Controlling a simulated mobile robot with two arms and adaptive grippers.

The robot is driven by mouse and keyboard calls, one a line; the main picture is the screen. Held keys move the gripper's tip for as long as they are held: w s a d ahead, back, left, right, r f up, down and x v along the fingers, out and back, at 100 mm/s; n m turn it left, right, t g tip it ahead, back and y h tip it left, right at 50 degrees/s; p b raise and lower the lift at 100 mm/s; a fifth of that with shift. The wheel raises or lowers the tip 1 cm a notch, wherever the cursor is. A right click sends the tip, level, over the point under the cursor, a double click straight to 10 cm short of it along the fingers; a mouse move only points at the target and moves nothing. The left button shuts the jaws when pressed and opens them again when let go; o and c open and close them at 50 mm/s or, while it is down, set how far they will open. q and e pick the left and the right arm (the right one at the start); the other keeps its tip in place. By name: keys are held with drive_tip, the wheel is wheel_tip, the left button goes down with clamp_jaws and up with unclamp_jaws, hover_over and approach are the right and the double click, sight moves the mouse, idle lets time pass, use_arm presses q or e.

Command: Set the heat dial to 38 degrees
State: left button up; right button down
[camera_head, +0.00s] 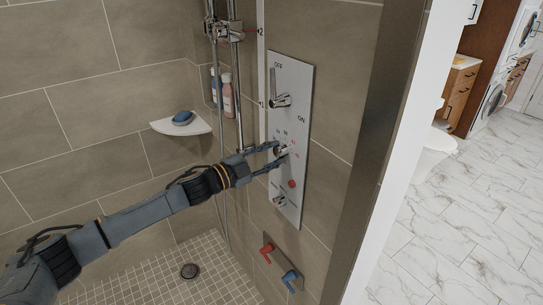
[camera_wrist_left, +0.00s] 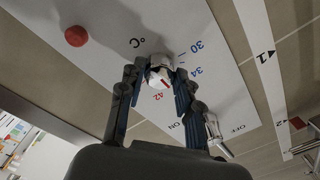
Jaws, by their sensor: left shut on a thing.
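The heat dial (camera_head: 281,149) is a small pale knob in the middle of the tall silver shower panel (camera_head: 304,92). My left gripper (camera_head: 279,155) has its fingers on both sides of the dial and is shut on it. In the left wrist view the dial (camera_wrist_left: 159,74) sits between the fingertips (camera_wrist_left: 158,72). A red mark shows on the dial's face, on the side toward the red 42. The printed 30, 34 and 42 can be read; 38 is not visible, and a finger covers the scale between 34 and 42. My right gripper is not in view.
An ON/OFF lever (camera_head: 280,101) is above the dial, a red button (camera_head: 292,184) and a small lever (camera_head: 279,201) below. Red (camera_head: 267,249) and blue (camera_head: 291,278) handles sit lower. A vertical rail (camera_head: 237,90) and corner shelf (camera_head: 182,126) stand left.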

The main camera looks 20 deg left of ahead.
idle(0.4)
use_arm(q)
drive_tip(key=o, duration=1.2)
drive_tip(key=shift+c, duration=0.2)
drive_tip(key=v, duration=1.2)
drive_tip(key=shift+w+f, duration=0.1)
drive_tip(key=shift+f, duration=0.05)
